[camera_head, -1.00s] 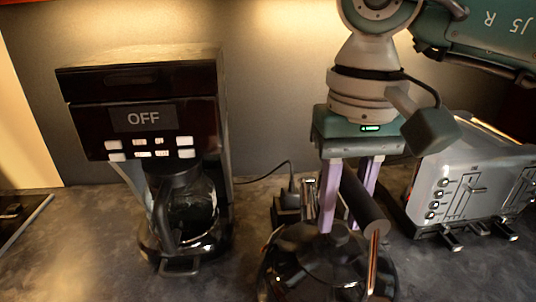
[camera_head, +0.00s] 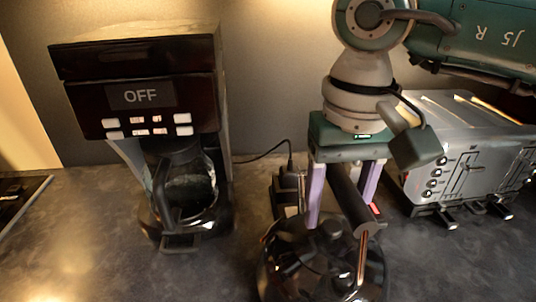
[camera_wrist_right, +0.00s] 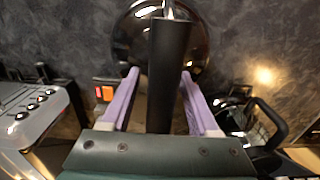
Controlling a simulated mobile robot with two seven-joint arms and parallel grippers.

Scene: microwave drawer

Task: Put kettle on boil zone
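The kettle (camera_head: 290,262) is dark and glossy with a black handle (camera_head: 345,195). It stands on the counter at the bottom of the head view, and its round body (camera_wrist_right: 130,40) is at the top of the right wrist view. My right gripper (camera_head: 342,215), with pale purple fingers, is above the kettle with the handle between its fingers. In the right wrist view the gripper (camera_wrist_right: 160,73) is open, with a clear gap on the handle's left side. A dark panel (camera_head: 20,200) at the far left may be the hob; no boil zone marking is readable. My left gripper is not in view.
A coffee maker (camera_head: 135,65) marked OFF, with a glass carafe (camera_head: 190,190), stands left of the kettle. A grey toaster (camera_head: 470,150) stands close on the right. A black plug and cable (camera_head: 288,170) are behind the kettle. Bare counter (camera_head: 80,235) lies at the left front.

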